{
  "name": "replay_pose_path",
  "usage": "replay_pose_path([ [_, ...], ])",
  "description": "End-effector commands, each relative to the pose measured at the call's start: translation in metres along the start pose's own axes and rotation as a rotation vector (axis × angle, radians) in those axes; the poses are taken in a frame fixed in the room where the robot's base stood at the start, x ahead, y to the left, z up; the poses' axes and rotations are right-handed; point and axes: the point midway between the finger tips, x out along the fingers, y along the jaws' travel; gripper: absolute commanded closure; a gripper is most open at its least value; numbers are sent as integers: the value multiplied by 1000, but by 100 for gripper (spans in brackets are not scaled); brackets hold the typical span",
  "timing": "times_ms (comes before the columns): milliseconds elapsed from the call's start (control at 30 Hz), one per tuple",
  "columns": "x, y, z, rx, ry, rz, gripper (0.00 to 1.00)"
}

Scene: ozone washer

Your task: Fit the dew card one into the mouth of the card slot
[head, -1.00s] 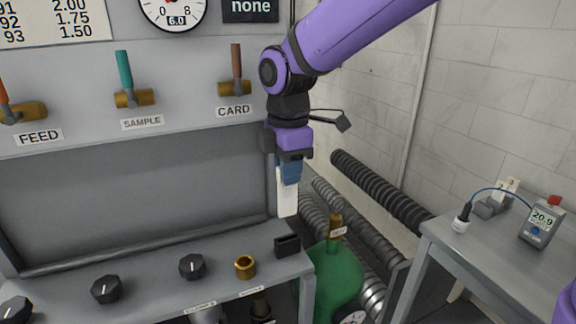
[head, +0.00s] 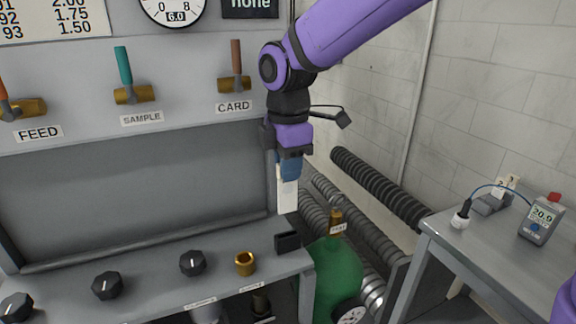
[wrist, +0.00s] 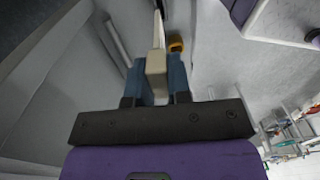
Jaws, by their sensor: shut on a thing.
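The dew card (head: 287,196) is a white, narrow, upright card in the head view. My gripper (head: 289,170) points down and is shut on its top with blue fingers. In the wrist view the card (wrist: 157,40) extends away from between the blue fingers of my gripper (wrist: 156,78). The card slot (head: 287,242) is a small black block at the right end of the grey bench. The card's lower end is above the slot in the head view, with a small gap between them. The slot's mouth is hard to make out.
A brass fitting (head: 245,263) and black knobs (head: 193,263) stand on the bench left of the slot. A green cylinder (head: 338,272) and ribbed hoses (head: 378,188) are to the right. A side table (head: 480,245) holds a meter (head: 541,220) and a card rack (head: 490,204).

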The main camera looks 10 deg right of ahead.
Motion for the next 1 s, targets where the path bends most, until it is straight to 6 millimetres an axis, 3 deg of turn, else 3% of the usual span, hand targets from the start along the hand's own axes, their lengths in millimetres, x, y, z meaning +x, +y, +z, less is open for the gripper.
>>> replay_pose_path([
  [1000,14,0,0,0,0,-1,100],
])
